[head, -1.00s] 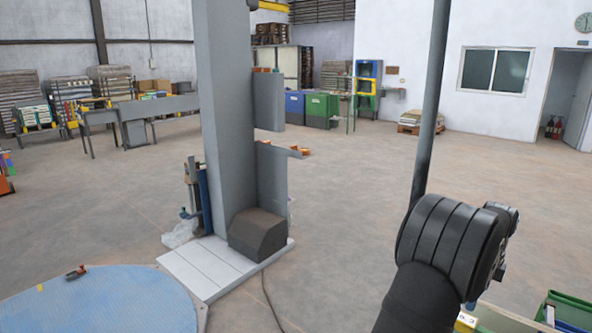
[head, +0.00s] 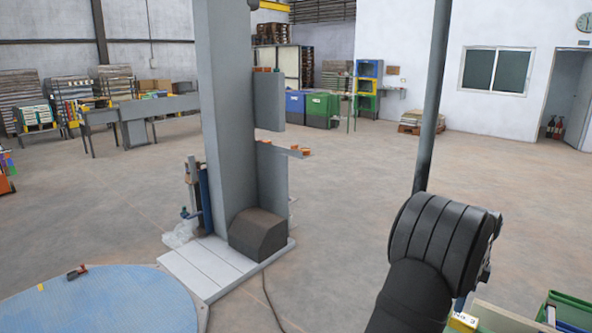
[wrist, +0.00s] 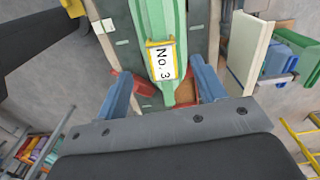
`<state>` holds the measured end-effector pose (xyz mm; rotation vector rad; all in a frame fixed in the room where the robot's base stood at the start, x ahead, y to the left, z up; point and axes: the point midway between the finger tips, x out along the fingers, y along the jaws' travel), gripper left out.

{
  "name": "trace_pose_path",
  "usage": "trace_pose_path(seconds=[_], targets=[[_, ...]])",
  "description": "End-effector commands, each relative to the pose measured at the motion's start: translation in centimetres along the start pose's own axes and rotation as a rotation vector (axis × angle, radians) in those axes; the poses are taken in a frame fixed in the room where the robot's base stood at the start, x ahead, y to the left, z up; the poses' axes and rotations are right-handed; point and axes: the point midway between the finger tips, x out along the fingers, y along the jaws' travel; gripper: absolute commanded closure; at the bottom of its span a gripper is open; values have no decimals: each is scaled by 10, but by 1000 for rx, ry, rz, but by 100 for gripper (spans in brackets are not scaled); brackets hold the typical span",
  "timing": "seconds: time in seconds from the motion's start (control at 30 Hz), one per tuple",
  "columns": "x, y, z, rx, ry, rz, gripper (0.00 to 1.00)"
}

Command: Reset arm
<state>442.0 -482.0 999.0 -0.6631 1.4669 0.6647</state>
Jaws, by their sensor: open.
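My gripper (wrist: 162,68) shows in the wrist view with its two blue fingers spread apart and nothing held between them. Beyond the fingers is a green bin edge (wrist: 165,20) with a yellow-framed label reading "No. 3" (wrist: 162,62). Red parts (wrist: 126,84) lie past the fingers, partly hidden by them. I cannot tell how far the fingers are from the bin. In the head view my black arm fills the lower right and my gripper is hidden. A yellow label (head: 463,322) shows beside the arm.
A grey column machine (head: 228,120) stands on a pale base plate (head: 205,268). A blue round platform (head: 100,305) lies at lower left. Green bins (head: 570,312) sit at lower right. The concrete floor between the column and my arm is mostly open.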

Motion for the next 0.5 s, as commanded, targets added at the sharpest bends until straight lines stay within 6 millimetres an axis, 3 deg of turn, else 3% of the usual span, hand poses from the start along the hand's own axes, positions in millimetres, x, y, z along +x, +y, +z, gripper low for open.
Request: trace_pose_path(seconds=[0.5], targets=[[5,8,105,-382,1,-1,36]])
